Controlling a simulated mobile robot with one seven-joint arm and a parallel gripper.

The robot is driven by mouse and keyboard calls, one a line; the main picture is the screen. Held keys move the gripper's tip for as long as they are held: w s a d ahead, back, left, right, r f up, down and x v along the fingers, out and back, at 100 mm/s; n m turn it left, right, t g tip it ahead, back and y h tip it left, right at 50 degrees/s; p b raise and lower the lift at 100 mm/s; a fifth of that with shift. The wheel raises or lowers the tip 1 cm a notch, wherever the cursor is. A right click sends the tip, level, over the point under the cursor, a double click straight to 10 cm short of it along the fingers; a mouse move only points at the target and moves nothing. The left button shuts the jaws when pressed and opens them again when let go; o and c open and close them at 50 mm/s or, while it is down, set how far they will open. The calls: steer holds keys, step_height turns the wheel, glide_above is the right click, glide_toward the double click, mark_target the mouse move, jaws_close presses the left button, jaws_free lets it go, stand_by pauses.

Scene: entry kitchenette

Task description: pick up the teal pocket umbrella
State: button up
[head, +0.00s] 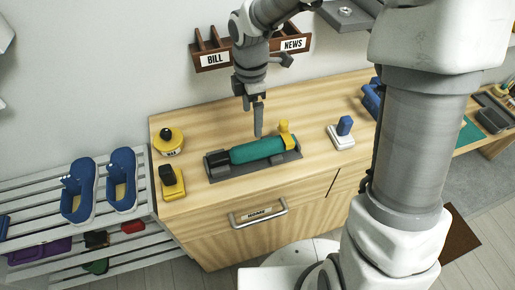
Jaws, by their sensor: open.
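The teal pocket umbrella (257,151) lies on its side in a dark grey tray (215,178) on top of the wooden cabinet. Its left end is black, and a yellow piece stands at its right end. My gripper (257,130) points down just above and behind the middle of the umbrella, with its fingers close to it. The gripper is open with nothing visibly held. Whether a finger touches the umbrella cannot be told from this view.
Left of the tray are a round yellow-and-black item (169,142) and a yellow block with a black top (173,183). A blue-and-white item (342,133) stands to the right. A wall rack (211,60) labelled BILL and NEWS hangs behind. A shoe rack (140,207) adjoins the cabinet.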

mark_target(257, 144)
step_height(257, 144, down, 10)
steer(key=shift+f+b, duration=0.15)
steer(key=shift+b, duration=0.6)
steer(key=f, duration=0.3)
steer(key=d+f+b, duration=0.1)
steer(key=shift+w+d+f, duration=0.1)
steer(key=shift+w+f, duration=0.15)
steer(key=shift+w, duration=0.1)
steer(key=shift+f, duration=0.4)
steer(key=shift+r, duration=0.1)
jaws_close()
